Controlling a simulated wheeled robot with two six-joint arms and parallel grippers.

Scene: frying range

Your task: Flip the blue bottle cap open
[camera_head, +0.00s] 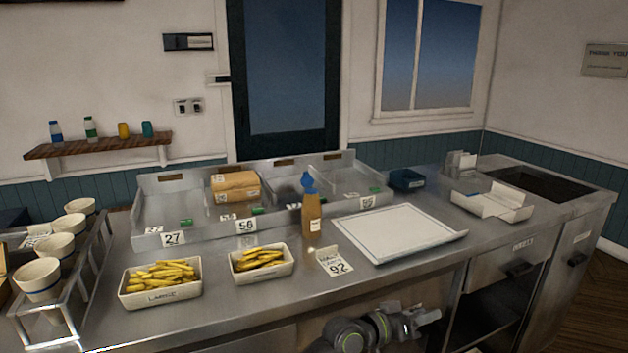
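An orange-brown bottle (312,215) stands upright on the steel counter, between a fries tray and a white tray. Its blue cap (308,182) is on top; it is too small to tell whether the lid is open or shut. My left gripper (428,316) is low in front of the counter edge, below and to the right of the bottle, well apart from it. Its fingers are too small to tell whether they are open. My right gripper is not in view.
Fries trays (160,294) (262,274) stand left of the bottle. A white tray (398,232) lies to its right, and a number card (333,262) lies in front. Behind is a divided steel bin (165,238). Cups (40,278) stand at far left.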

